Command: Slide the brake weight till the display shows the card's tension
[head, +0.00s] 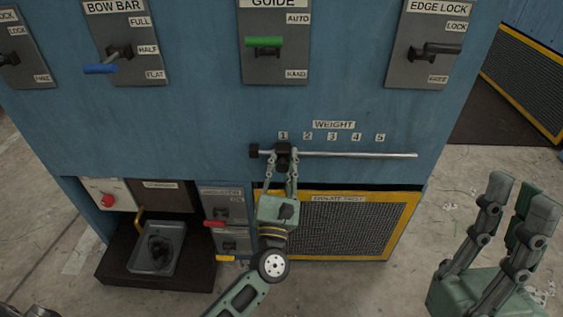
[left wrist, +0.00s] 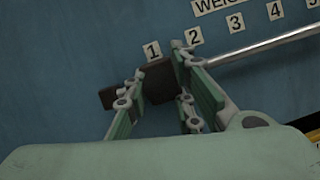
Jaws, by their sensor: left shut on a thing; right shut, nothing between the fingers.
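The brake weight (head: 284,155) is a dark block on a horizontal metal rod (head: 360,155), under the label 1 of the WEIGHT scale (head: 333,125). My left gripper (head: 283,166) is shut on the weight from below. In the left wrist view the weight (left wrist: 157,82) sits between the fingers, close to label 1 (left wrist: 152,50). A dark end block (head: 254,151) is at the rod's left end. My right gripper (head: 510,215) is shut and empty at the lower right, well away from the panel. The display and the card are not in view.
Levers marked BOW BAR (head: 104,68), GUIDE (head: 264,43) and EDGE LOCK (head: 434,48) are on the blue panel above. A yellow-framed mesh guard (head: 345,230) is below the rod. A grey tray (head: 156,250) stands lower left. The rod is clear to the right of the weight.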

